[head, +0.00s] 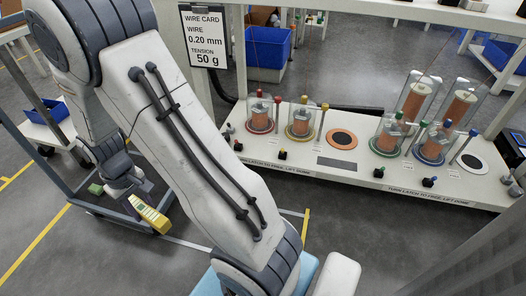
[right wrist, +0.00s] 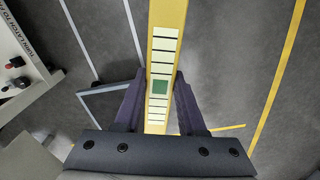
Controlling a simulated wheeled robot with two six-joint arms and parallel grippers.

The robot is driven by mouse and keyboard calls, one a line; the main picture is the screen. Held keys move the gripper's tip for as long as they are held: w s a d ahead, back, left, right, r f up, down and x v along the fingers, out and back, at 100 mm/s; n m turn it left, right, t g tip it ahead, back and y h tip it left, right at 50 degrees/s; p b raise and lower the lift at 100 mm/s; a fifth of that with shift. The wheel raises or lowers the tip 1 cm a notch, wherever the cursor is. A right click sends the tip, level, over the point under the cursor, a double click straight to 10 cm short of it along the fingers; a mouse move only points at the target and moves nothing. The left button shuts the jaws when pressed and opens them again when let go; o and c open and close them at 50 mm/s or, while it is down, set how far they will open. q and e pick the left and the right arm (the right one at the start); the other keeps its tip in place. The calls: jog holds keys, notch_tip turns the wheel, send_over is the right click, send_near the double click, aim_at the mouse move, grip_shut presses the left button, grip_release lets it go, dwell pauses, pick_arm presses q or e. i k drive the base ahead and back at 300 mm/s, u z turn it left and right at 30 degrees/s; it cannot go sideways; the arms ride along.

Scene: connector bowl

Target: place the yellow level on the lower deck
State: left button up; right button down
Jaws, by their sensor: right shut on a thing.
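The yellow level (head: 153,217) is a long bar with a pale marked strip and a green window, seen at the lower left of the head view. My right gripper (head: 135,203) is shut on it and holds it tilted. In the right wrist view the level (right wrist: 166,35) runs between the two dark fingers of the right gripper (right wrist: 158,92). A low dark-framed cart (head: 75,196) stands behind and beneath the level at left. I cannot tell how high the level is above it, nor which surface is the lower deck. My left gripper is out of view.
A white bench (head: 310,165) with several clear domes over copper coils stands at right. A blue bin (head: 268,48) and a wire card sign (head: 206,37) are behind. A green block (head: 96,189) is by the cart's rail. My own arm hides much of the middle.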

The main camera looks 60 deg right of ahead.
aim_at(338, 163)
jog(key=z, duration=0.65)
jog(key=i, duration=0.7)
jog(key=z, duration=1.3)
jog(key=i, duration=0.75)
jog(key=z, duration=0.05)
